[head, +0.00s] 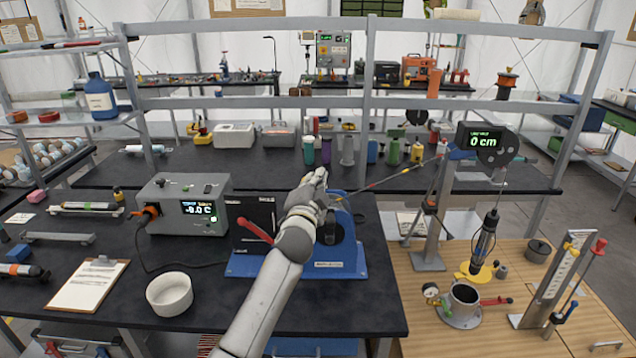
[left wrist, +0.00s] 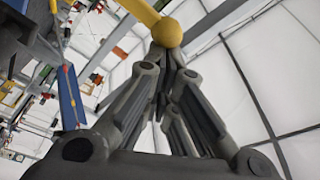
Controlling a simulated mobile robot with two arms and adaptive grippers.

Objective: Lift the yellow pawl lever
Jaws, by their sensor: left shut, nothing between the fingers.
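The yellow pawl lever shows in the left wrist view as a round yellow knob (left wrist: 167,32) on a yellow arm. My left gripper (left wrist: 166,55) is shut, with nothing between its fingers. Its tips are right at the underside of the knob in that view; I cannot tell if they touch it. In the head view my left gripper (head: 319,174) is above the blue winch stand (head: 340,263) on the dark bench, and the lever is hidden or too small to tell. My right gripper is not in view.
A grey control box (head: 178,200) and a red handle (head: 255,230) are left of the winch. A white bowl (head: 170,295) and a clipboard (head: 90,284) lie nearer. A cable (head: 395,176) runs right to a post with a 0 cm display (head: 487,140) above the wooden table.

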